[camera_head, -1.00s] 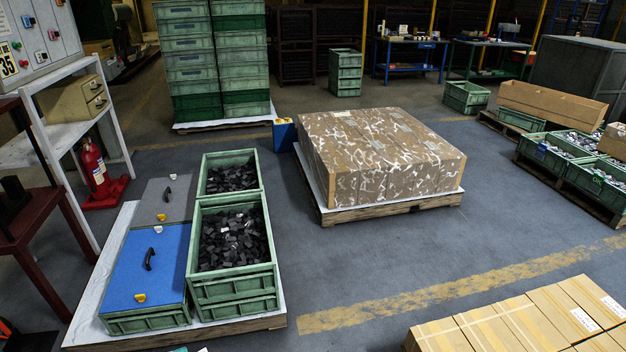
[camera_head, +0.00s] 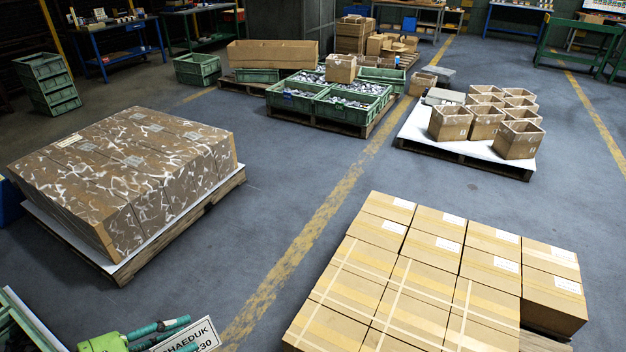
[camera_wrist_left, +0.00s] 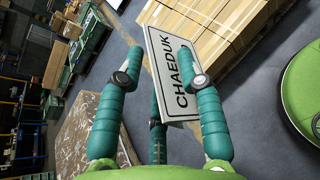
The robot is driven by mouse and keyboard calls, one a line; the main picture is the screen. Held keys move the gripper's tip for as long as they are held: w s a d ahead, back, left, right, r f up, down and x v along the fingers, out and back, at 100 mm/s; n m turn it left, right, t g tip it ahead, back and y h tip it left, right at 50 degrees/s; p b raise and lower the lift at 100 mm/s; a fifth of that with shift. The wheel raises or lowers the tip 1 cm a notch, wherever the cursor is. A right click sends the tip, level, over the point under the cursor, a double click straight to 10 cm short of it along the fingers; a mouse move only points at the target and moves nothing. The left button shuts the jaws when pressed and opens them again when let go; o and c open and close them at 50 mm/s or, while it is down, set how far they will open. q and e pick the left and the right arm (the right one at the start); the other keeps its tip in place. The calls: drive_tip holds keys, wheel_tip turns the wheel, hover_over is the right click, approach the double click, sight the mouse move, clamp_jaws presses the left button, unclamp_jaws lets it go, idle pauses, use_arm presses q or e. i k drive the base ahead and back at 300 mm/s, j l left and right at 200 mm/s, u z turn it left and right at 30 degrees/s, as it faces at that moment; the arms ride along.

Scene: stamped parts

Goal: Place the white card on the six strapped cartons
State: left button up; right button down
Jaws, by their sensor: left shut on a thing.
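The white card (camera_head: 196,337), printed with black letters reading CHAEDUK, is at the bottom of the head view, partly cut off. My left gripper (camera_head: 170,333), with teal fingers on a green body, is shut on it. In the left wrist view the fingers (camera_wrist_left: 160,66) hold the card (camera_wrist_left: 178,80) tilted, apart from the cartons. The six strapped cartons (camera_head: 400,302) form the nearer part of a carton stack at the lower right, crossed by pale straps. The card is to their left. My right gripper is not in view.
Unstrapped cartons with white labels (camera_head: 436,242) adjoin the strapped ones behind and to the right. A wrapped brown load (camera_head: 130,170) stands on a pallet at left. Open boxes (camera_head: 484,122) and green crates (camera_head: 350,106) stand farther back. Clear grey floor with a yellow line lies between.

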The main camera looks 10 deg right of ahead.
sight(381, 291)
drive_tip(key=i+j+z, duration=0.1)
drive_tip(key=z, duration=0.35)
drive_tip(key=i+j+z, duration=0.15)
drive_tip(key=z, duration=0.25)
drive_tip(key=i+j+z, duration=0.1)
drive_tip(key=z, duration=0.35)
drive_tip(key=i+j+z, duration=0.1)
drive_tip(key=j+z, duration=0.3)
drive_tip(key=l, duration=0.1)
